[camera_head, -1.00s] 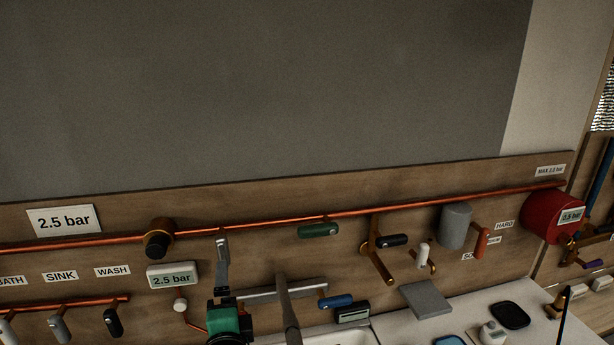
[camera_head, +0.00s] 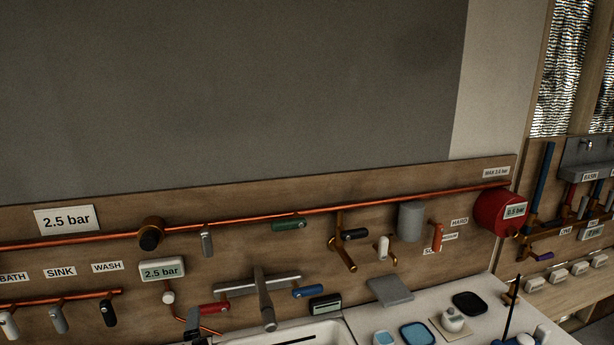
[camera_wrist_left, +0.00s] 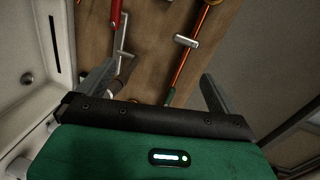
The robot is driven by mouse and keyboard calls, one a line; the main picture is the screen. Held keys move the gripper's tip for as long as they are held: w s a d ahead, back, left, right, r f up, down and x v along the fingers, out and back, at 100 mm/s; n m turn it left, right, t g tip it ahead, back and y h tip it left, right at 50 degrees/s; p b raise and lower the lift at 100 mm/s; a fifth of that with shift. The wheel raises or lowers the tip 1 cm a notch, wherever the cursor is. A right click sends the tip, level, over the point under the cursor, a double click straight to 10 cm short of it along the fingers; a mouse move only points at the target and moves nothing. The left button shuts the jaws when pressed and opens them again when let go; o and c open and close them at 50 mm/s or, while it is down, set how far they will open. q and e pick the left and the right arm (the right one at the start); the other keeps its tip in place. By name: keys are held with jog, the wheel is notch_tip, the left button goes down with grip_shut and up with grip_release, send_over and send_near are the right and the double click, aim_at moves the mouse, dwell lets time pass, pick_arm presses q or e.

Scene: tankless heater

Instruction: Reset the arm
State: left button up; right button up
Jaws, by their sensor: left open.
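My left gripper (camera_wrist_left: 157,75) shows in the left wrist view with its two grey fingers spread wide and nothing between them. Its green body with a small lit display fills the bottom of that view. Beyond the fingers are the wooden board (camera_wrist_left: 148,52), a copper pipe and a grey lever (camera_wrist_left: 186,41). In the head view only a small dark grey piece at the bottom edge, left of the sink, may be part of this gripper; the rest is out of frame. My right gripper is in neither view.
A copper pipe with a grey lever (camera_head: 207,241) and a green lever (camera_head: 289,225) crosses the board. A faucet (camera_head: 265,300) stands over the white sink (camera_head: 335,330). A red tank (camera_head: 498,212) is at the right. The grey wall above is clear.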

pick_arm(q)
jog(key=s+a+f+n+g+h, duration=0.2)
jog(key=s+f+n+g, duration=0.4)
jog(key=s+f, duration=0.65)
jog(key=s+a+f+n+g+h, duration=0.25)
jog(key=s+f+n+g, duration=0.35)
jog(key=s+f, duration=0.6)
notch_tip(320, 180, down, 31)
jog(key=g+b, duration=0.1)
jog(key=b, duration=0.2)
jog(key=s+a+f+m+g+b, duration=0.1)
jog(key=s+a+f+b, duration=0.1)
jog(key=s+f, duration=1.8)
notch_tip(320, 180, down, 3)
jog(key=shift+a+f+g+b, duration=0.2)
jog(key=shift+a+g+b, duration=0.15)
jog(key=shift+b, duration=0.15)
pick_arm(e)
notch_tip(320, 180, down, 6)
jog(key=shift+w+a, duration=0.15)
pick_arm(q)
jog(key=shift+s, duration=0.1)
